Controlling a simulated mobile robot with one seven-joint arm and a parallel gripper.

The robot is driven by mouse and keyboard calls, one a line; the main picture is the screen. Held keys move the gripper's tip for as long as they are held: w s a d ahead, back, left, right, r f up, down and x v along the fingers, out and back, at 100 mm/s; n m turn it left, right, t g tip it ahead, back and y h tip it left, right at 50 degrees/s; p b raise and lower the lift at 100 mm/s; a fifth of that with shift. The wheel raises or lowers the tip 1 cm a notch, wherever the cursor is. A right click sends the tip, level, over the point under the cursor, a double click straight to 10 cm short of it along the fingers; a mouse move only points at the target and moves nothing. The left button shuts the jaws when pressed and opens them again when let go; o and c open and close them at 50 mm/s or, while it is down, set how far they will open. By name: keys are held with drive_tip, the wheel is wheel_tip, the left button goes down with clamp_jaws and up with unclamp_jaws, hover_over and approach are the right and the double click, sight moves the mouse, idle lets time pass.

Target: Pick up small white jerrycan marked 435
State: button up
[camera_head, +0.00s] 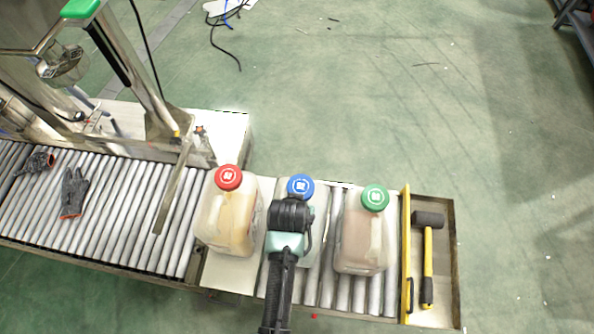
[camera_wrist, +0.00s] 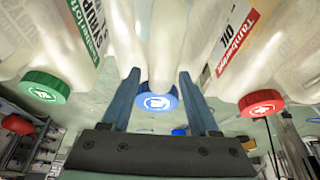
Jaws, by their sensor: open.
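Three small whitish jerrycans stand in a row on the conveyor; I cannot read 435 on any of them. The middle one has a blue cap (camera_head: 300,186) and is mostly hidden behind my gripper (camera_head: 290,222) in the head view. In the wrist view the blue cap (camera_wrist: 157,100) lies between the two fingers of my open gripper (camera_wrist: 158,75), with a gap on each side. The red-capped jerrycan (camera_head: 228,220) stands on the left with yellowish contents. The green-capped jerrycan (camera_head: 362,240) stands on the right with pinkish-brown contents.
The roller conveyor (camera_head: 110,225) runs to the left, with dark gloves (camera_head: 74,190) on it and a metal frame (camera_head: 140,80) behind. A yellow bar (camera_head: 406,255) and a hammer (camera_head: 427,255) are at the right end. The green floor behind is largely clear.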

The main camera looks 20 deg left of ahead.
drive_tip(key=shift+w+f, duration=0.1)
clamp_jaws()
idle(1.3)
drive_tip(key=shift+w, duration=0.1)
